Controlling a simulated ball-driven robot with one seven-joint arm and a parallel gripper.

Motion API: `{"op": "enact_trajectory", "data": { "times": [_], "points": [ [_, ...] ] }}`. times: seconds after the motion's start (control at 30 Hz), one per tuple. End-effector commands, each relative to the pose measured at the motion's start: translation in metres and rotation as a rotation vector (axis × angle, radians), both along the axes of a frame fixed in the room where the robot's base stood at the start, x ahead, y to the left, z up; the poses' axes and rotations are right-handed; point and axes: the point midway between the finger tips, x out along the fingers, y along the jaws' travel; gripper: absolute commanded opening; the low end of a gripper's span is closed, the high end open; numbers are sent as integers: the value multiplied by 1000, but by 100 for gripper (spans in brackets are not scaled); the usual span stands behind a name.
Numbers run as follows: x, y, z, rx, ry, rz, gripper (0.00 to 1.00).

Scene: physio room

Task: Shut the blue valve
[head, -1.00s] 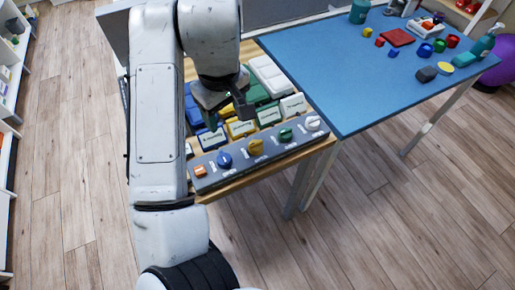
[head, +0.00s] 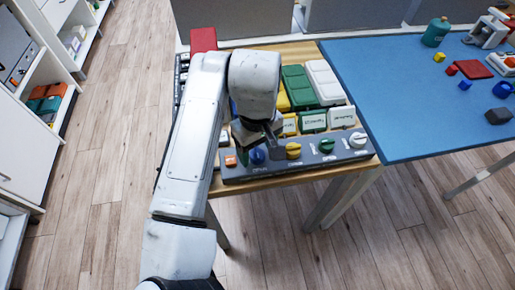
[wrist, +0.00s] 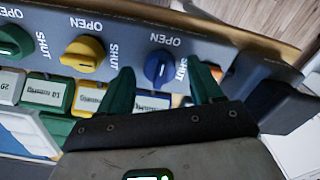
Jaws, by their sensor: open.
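The blue valve (head: 257,155) is a round knob with a raised grip bar, on a sloping grey panel (head: 312,169) at the table's front edge. In the wrist view the blue valve (wrist: 159,68) has OPEN and SHUT printed beside it; I cannot tell for sure which its bar points to. My gripper (wrist: 166,78) is open, with its two green fingertips on either side of the knob and a gap at each. In the head view my gripper (head: 257,142) is just above and behind the knob, partly hidden by my arm.
On the same panel are an orange switch (head: 230,161), a yellow knob (head: 293,151), a green knob (head: 327,146) and a white knob (head: 358,140). Labelled boxes, such as a green one (head: 313,120), stand close behind. A blue-topped table (head: 400,100) stands at the right.

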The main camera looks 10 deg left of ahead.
Motion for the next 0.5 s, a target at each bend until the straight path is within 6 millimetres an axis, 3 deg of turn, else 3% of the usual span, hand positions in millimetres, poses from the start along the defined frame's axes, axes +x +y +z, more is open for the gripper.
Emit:
{"op": "enact_trajectory", "data": {
  "times": [0.37, 0.5],
  "points": [
    [0, 0, -6, 0, -1, -1, 65],
    [0, 0, -6, 0, -1, -1, 52]
  ]
}}
